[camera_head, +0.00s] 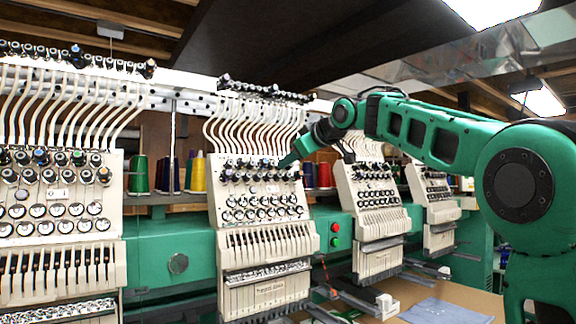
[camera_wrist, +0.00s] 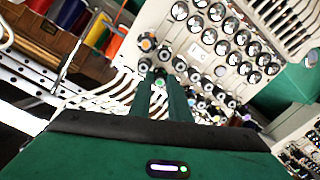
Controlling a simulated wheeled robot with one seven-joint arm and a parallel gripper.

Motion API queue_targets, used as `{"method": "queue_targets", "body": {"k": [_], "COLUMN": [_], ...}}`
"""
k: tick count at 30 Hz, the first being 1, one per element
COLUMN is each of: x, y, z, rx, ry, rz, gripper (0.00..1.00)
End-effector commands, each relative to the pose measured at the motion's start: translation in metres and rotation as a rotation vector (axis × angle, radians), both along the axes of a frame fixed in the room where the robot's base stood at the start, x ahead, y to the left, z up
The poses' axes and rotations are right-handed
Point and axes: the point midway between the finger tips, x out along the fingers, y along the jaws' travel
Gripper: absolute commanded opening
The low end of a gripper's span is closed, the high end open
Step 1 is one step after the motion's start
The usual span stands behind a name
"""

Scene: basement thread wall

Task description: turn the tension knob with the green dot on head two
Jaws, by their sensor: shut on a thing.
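Head two (camera_head: 229,212), a cream embroidery head with rows of black tension knobs and silver discs, stands left of centre in the head view. My gripper (camera_head: 286,162) reaches its upper knob row from the right. In the wrist view, my gripper (camera_wrist: 160,75) has its two green fingers closed on either side of a dark knob (camera_wrist: 159,81) with a green dot at its middle. The fingers hide much of the knob's sides. The head's panel (camera_wrist: 222,70) fills the upper middle there. In the head view the held knob is too small to make out.
Neighbouring knobs sit close around my fingertips, one with an orange face (camera_wrist: 146,42). White thread tubes (camera_head: 255,122) rise above the head. Another head (camera_head: 60,190) stands left and one (camera_head: 372,200) right. Thread cones (camera_head: 198,172) stand on the shelf behind.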

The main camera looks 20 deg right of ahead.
Motion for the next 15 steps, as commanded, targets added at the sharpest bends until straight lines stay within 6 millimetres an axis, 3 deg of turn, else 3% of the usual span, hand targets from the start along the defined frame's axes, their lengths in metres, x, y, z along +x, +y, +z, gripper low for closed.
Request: {"method": "queue_targets", "body": {"k": [15], "x": [0.0005], "y": [-0.0016], "z": [0.0011], "rx": [-0.206], "ry": [-0.069], "rz": [0.082], "gripper": [0.0]}}
